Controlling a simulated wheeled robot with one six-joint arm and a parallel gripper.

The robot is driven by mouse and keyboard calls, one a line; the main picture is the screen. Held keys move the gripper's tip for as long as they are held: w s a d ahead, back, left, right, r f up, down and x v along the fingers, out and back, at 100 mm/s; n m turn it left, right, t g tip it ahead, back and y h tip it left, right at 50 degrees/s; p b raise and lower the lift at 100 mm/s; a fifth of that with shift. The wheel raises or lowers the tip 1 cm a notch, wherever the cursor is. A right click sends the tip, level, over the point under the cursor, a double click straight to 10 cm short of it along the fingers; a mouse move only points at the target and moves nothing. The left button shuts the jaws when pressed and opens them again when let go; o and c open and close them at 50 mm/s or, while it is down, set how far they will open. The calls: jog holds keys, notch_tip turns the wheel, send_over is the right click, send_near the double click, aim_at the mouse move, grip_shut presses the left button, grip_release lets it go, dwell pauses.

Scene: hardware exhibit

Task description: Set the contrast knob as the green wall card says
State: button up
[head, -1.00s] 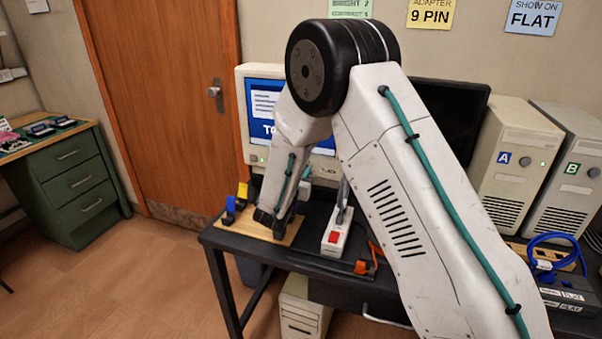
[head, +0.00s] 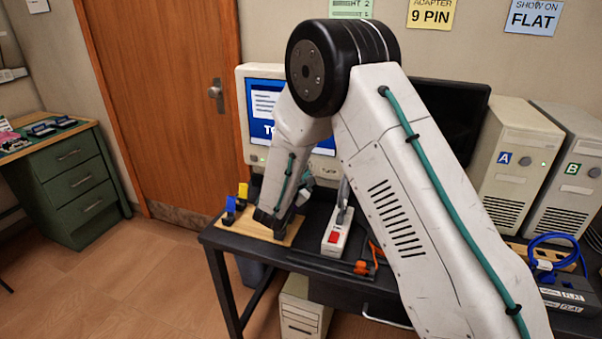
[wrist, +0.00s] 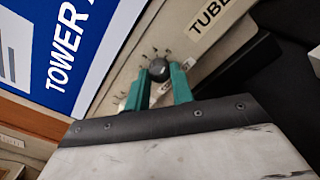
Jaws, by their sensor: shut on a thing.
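A dark round knob (wrist: 158,68) is on the beige front panel of the monitor (head: 240,120), with tick marks around it. In the wrist view, the teal fingers of my gripper (wrist: 160,78) are shut on the knob, one on each side. The knob's pointer cannot be made out. A "TUBE" label (wrist: 213,17) is on the panel to the right. In the head view, my arm hides the knob and most of the gripper. The green wall card (head: 351,8) is cut by the top edge; only "HT 2" reads clearly.
The monitor stands on a black desk (head: 225,240).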

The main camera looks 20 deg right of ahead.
dwell(0.5)
jog(key=o, duration=1)
jog(key=v, duration=0.8)
jog(key=shift+w, duration=0.1)
